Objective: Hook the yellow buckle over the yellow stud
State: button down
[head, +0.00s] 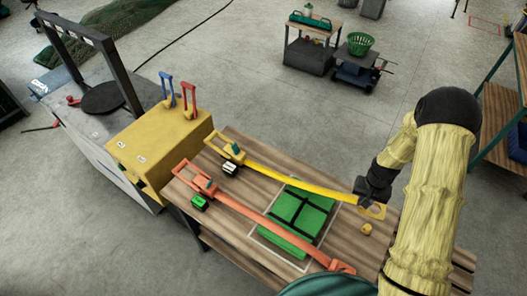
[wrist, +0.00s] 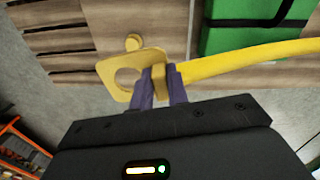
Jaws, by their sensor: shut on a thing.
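The yellow buckle (head: 373,210) is a flat plate with a round hole, at the end of a yellow strap (head: 300,178). My gripper (head: 368,196) is shut on the buckle's strap end; the wrist view shows the purple fingers (wrist: 161,84) on either side of it, with the plate (wrist: 112,70) sticking out to the left. The yellow stud (head: 366,229) stands on the table just in front of the buckle in the head view. In the wrist view the stud (wrist: 133,42) is just above the plate's upper edge, and the hole is below it, not around it.
A yellow box (head: 160,142) with blue and red levers stands left.

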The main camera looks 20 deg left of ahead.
jog(key=w+a+f+b, duration=0.1)
jog(key=w+a+b, duration=0.1)
jog(key=w+a, duration=0.35)
jog(key=w+a+f+m+b, duration=0.1)
jog(key=w+a+b, duration=0.15)
jog(key=a, duration=0.55)
jog(key=w+a+f+b, duration=0.1)
jog(key=w+a+f, duration=0.1)
jog(key=w+a, duration=0.35)
jog(key=s+a+r+b, duration=0.1)
jog(key=s+a+b, duration=0.1)
jog(key=a, duration=0.9)
jog(key=s+a+r+m+b, duration=0.1)
jog(key=s+a+b, duration=0.2)
jog(key=a, duration=0.9)
jog(key=shift+r, duration=0.35)
jog(key=shift+s+d, duration=0.1)
